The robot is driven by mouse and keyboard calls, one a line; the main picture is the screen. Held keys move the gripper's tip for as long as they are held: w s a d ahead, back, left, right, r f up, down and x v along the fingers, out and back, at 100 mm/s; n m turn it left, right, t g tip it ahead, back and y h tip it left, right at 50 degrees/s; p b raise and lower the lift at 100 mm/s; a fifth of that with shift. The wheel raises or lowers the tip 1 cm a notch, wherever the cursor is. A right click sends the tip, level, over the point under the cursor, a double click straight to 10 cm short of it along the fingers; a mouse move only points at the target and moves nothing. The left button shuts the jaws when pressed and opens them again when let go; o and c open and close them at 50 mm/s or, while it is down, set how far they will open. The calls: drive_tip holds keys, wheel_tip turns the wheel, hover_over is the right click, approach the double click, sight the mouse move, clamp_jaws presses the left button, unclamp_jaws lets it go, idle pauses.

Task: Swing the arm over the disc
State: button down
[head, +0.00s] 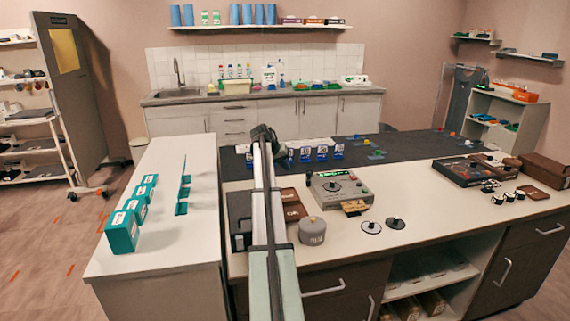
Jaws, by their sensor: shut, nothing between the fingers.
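A grey box-shaped device (341,189) stands on the middle counter, with a dark round disc (333,187) on its top and a small green display at its back edge. A swing arm on it is too small to make out. A dark device (463,171) further right also has small parts on top that I cannot resolve. My gripper (283,153) is shut and empty. It is at the far end of my outstretched arm, above the counter, left of and beyond the grey device; my arm partly hides its fingers.
A grey round canister (312,231) and a dark case (240,220) stand close to my arm. Blue-labelled blocks (322,152) stand behind. Teal boxes (122,231) line the left counter.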

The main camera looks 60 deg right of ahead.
sight(309, 174)
drive_tip(key=s+d+f, duration=0.4)
drive_tip(key=d+f, duration=0.1)
drive_tip(key=shift+s+d, duration=0.25)
drive_tip(key=shift+d, duration=0.15)
drive_tip(key=shift+s+f, duration=0.1)
drive_tip(key=shift+s, duration=0.05)
